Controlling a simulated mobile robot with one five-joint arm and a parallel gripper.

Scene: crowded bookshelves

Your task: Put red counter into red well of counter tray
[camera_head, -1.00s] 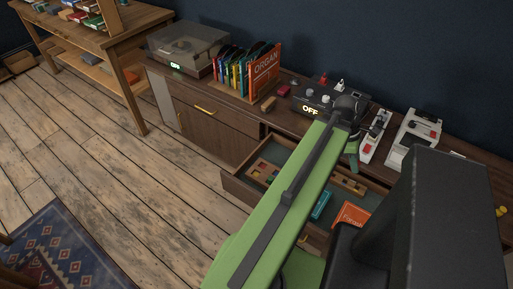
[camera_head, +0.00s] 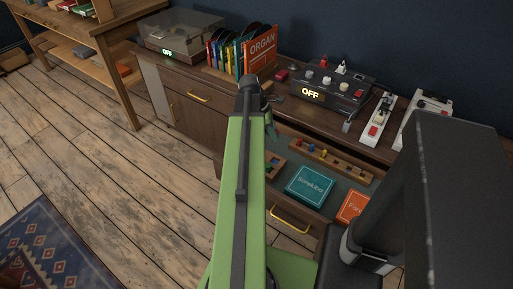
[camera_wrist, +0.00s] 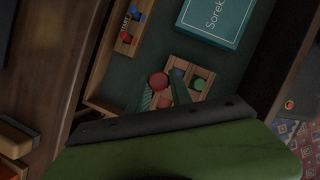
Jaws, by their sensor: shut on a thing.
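The red counter (camera_wrist: 158,80) is a round red piece between the two fingertips of my gripper (camera_wrist: 163,92), seen in the wrist view. My gripper is shut on it above the open drawer. The wooden counter tray (camera_wrist: 212,77) lies on the drawer floor below, with a blue spot, a green spot and a smaller red spot. The fingers and the counter hide part of the tray. In the head view my gripper (camera_head: 271,130) is over the drawer, and the tray (camera_head: 274,160) is partly hidden by my arm.
A teal box (camera_head: 310,186) and an orange one (camera_head: 352,207) lie in the drawer. A wooden strip with coloured pieces (camera_head: 345,166) runs along its back. The drawer walls edge the space. A black device reading OFF (camera_head: 333,98) stands on the cabinet top.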

